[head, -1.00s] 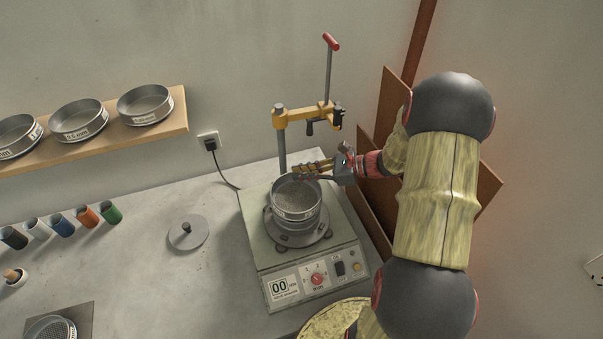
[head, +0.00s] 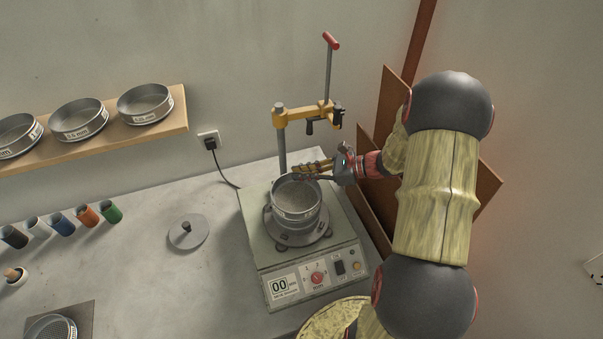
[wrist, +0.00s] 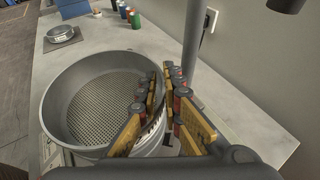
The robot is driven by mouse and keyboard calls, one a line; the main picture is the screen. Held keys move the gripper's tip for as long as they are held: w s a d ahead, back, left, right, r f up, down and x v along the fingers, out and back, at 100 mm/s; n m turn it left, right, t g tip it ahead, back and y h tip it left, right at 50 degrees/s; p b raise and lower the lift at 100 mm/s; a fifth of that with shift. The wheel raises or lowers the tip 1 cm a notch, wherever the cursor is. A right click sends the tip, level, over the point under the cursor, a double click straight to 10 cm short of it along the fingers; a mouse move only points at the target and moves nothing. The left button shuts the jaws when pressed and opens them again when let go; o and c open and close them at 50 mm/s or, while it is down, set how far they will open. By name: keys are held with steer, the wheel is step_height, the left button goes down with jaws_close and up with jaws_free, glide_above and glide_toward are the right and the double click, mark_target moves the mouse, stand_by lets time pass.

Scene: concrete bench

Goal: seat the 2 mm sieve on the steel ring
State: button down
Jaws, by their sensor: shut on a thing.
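The sieve (head: 297,198) is a round grey metal pan with a mesh floor and a pale label on its wall. In the head view it is over the shaker's round grey base (head: 299,238). The steel ring cannot be made out separately beneath it. I cannot tell whether the sieve touches the base or hangs just above it. My gripper (head: 303,171) is shut on the sieve's far rim, reaching in from the right. In the wrist view the sieve (wrist: 95,98) appears large, with the fingers (wrist: 160,108) pinching its wall. The label's writing is not readable.
The shaker (head: 262,240) has a clamp post (head: 281,150) with a yellow arm (head: 303,115) close behind my gripper. A lid (head: 187,232) lies on the bench to the left. Several coloured cups line the wall. A shelf (head: 155,130) holds more sieves.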

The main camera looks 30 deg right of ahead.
steer(key=shift+f, duration=0.4)
stand_by(0.3)
steer(key=c, duration=1.9)
jaws_free()
steer(key=shift+s, duration=0.1)
steer(key=v, duration=1.2)
steer(key=shift+r, duration=0.1)
